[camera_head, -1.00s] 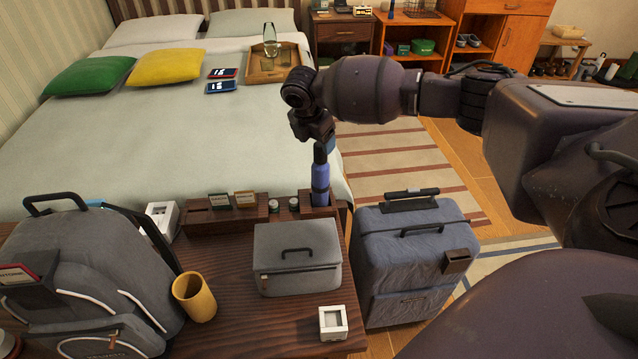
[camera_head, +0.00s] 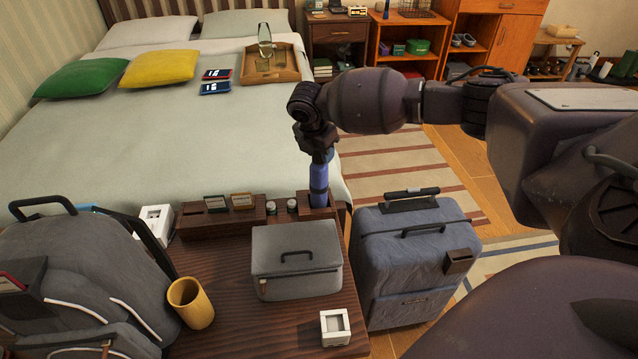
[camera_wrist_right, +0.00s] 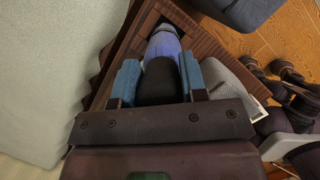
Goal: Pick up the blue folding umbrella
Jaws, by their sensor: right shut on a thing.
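The blue folding umbrella (camera_head: 318,183) stands upright in a wooden compartment at the back right corner of the desk, its lower end hidden by the compartment walls. My right gripper (camera_head: 318,158) is over its top end. In the right wrist view the umbrella's blue body (camera_wrist_right: 163,45) and black handle (camera_wrist_right: 158,82) lie between the two blue-grey fingers of my right gripper (camera_wrist_right: 157,80), which is shut on the handle. My left gripper is not in view.
A grey case (camera_head: 296,262), a yellow cup (camera_head: 191,303), a white box (camera_head: 335,327) and a grey backpack (camera_head: 75,285) stand on the desk. A blue-grey suitcase (camera_head: 415,265) stands right of it. The bed (camera_head: 170,140) is behind.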

